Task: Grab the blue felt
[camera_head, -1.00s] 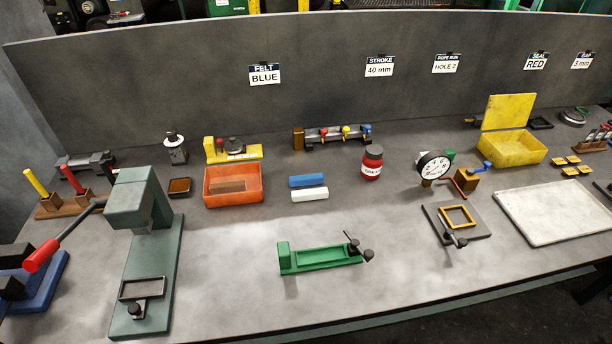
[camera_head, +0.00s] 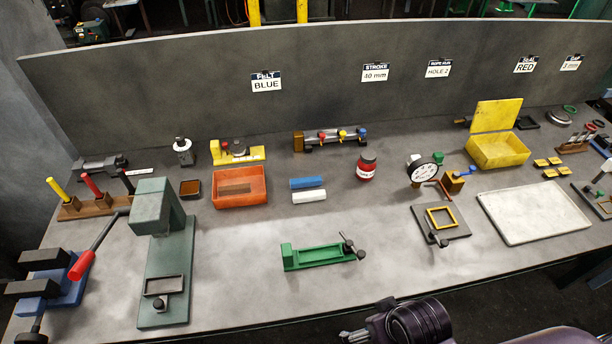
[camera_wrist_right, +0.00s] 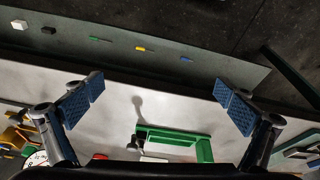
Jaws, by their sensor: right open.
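The blue felt (camera_head: 307,182) is a small blue bar lying flat on the grey bench in the head view, just behind a white bar (camera_head: 309,196) of like size. An orange bin (camera_head: 240,203) stands to its left. My right gripper (camera_wrist_right: 155,100) is open and empty in the right wrist view, its two blue pads wide apart over the bench's front edge. In the head view part of my right arm shows at the bottom edge, well in front of and below the felt. My left gripper is not in view.
A green fixture (camera_head: 318,256) with black knobs stands in front of the felt; it also shows in the right wrist view (camera_wrist_right: 204,150). A green press (camera_head: 163,260) stands left and a dial gauge (camera_head: 424,171) right.

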